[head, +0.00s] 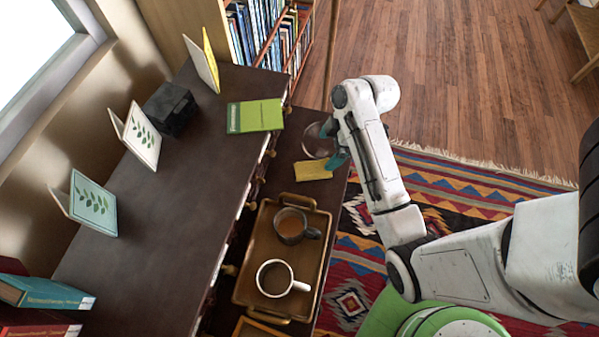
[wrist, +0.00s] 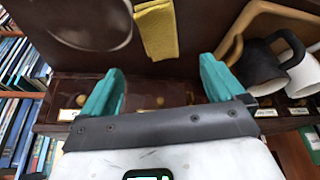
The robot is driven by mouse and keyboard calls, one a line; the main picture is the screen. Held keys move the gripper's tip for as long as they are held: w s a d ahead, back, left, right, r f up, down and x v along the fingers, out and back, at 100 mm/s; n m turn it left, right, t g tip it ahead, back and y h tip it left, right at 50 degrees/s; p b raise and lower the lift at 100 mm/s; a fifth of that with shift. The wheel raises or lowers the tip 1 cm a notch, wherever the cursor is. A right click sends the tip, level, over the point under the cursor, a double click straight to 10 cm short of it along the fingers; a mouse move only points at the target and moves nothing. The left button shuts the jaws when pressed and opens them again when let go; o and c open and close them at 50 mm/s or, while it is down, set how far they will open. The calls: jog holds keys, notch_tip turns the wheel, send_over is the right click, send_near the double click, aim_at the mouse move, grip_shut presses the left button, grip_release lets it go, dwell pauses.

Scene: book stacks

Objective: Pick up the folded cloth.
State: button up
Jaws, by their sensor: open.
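The folded cloth (head: 313,170) is yellow and lies flat on the lower dark shelf, just above the tray in the head view. In the wrist view the cloth (wrist: 157,30) shows at the top centre, beyond my fingertips. My gripper (head: 334,144) is open and empty, just above and to the right of the cloth in the head view. In the wrist view its teal fingers (wrist: 160,68) are spread apart, with nothing between them, and the cloth is beyond the gap.
A round glass dish (head: 316,146) lies beside the cloth, partly behind my gripper. A wooden tray (head: 244,268) holds a dark mug (head: 290,226) and a white mug (head: 274,279). A green book (head: 255,116) lies on the higher dark top. A bookcase (head: 268,35) stands behind.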

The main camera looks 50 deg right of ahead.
aim_at(310, 167)
jog(key=shift+w+a+f, duration=0.15)
jog(key=shift+w+f, duration=0.05)
jog(key=shift+f, duration=0.05)
jog(key=shift+p+x, duration=0.45)
jog(key=shift+x, duration=4.7)
jog(key=shift+w+a+r, duration=0.1)
jog(key=shift+w+r, duration=0.05)
jog(key=c, duration=1.2)
